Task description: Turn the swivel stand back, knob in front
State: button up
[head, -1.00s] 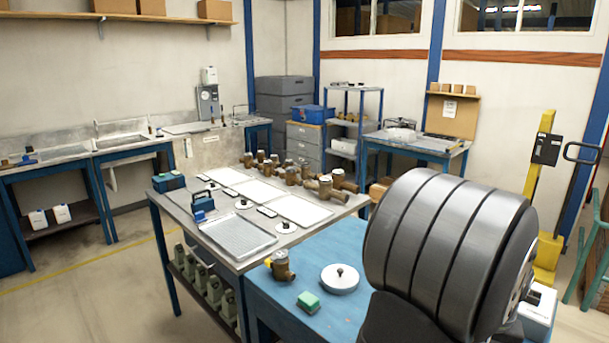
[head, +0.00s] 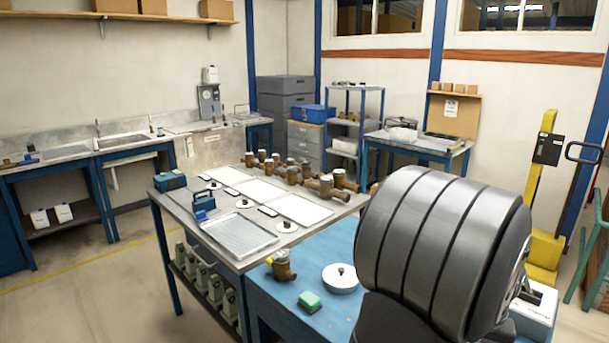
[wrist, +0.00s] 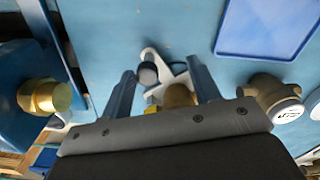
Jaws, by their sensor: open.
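In the wrist view a white piece (wrist: 178,70) with a rounded dark-and-white knob (wrist: 148,74) lies on the blue table top; it looks like the swivel stand. A brass part (wrist: 179,95) and a small yellow part (wrist: 153,109) show beside it, partly hidden by my gripper's body. My gripper (wrist: 161,66) is open, its two blue fingers apart on either side of the knob and brass part. I cannot tell its height above them or any contact. In the head view my arm hides the gripper and this spot.
In the wrist view a brass meter (wrist: 275,100) is right of the fingers and a blue tray (wrist: 268,25) lies upper right. In the head view a brass meter (head: 283,266), green-topped block (head: 310,301) and white knobbed disc (head: 341,280) stand on the blue table.

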jog(key=shift+w+a, duration=0.35)
jog(key=shift+a, duration=0.55)
jog(key=shift+w+a, duration=0.4)
jog(key=shift+a, duration=0.2)
jog(key=shift+w+a, duration=0.25)
jog(key=shift+w, duration=0.05)
jog(key=shift+o, duration=0.4)
